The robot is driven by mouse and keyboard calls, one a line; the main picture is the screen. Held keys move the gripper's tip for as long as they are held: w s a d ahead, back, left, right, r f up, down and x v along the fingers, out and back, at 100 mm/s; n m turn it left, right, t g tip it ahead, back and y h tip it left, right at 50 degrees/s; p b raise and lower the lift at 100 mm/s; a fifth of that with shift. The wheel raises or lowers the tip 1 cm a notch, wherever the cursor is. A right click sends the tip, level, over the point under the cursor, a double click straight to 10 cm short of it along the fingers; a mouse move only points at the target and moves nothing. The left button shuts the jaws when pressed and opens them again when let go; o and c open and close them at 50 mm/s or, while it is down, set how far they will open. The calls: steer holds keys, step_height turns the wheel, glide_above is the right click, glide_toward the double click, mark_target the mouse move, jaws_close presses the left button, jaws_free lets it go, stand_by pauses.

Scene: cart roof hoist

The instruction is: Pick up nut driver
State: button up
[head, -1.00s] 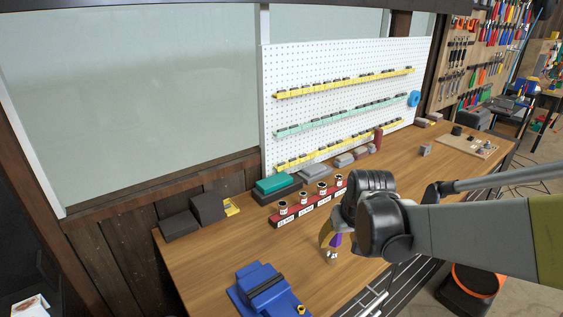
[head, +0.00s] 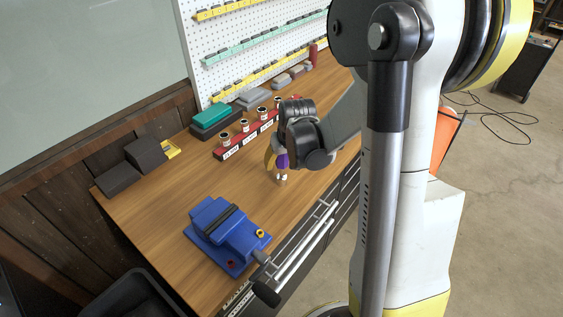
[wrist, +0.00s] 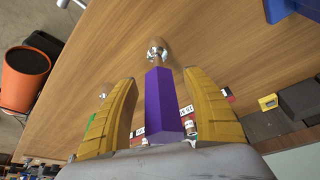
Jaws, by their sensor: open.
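The nut driver has a purple handle (head: 283,161) and a short metal end. It stands roughly upright on the wooden bench, metal end down. In the wrist view its purple handle (wrist: 162,100) lies between the two yellow fingers of my gripper (wrist: 159,77), with a visible gap on each side. In the head view my gripper (head: 276,160) is around the handle from above, open. The far side of the handle is hidden by the gripper in the head view.
A blue vise (head: 226,234) is bolted near the bench's front edge. A red rack with several sockets (head: 231,152) stands behind the nut driver, near a teal box (head: 211,115). Dark blocks (head: 146,153) lie at the left. The bench (head: 190,184) between is clear.

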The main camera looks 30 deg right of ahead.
steer(key=shift+f, duration=0.1)
jaws_close()
stand_by(0.4)
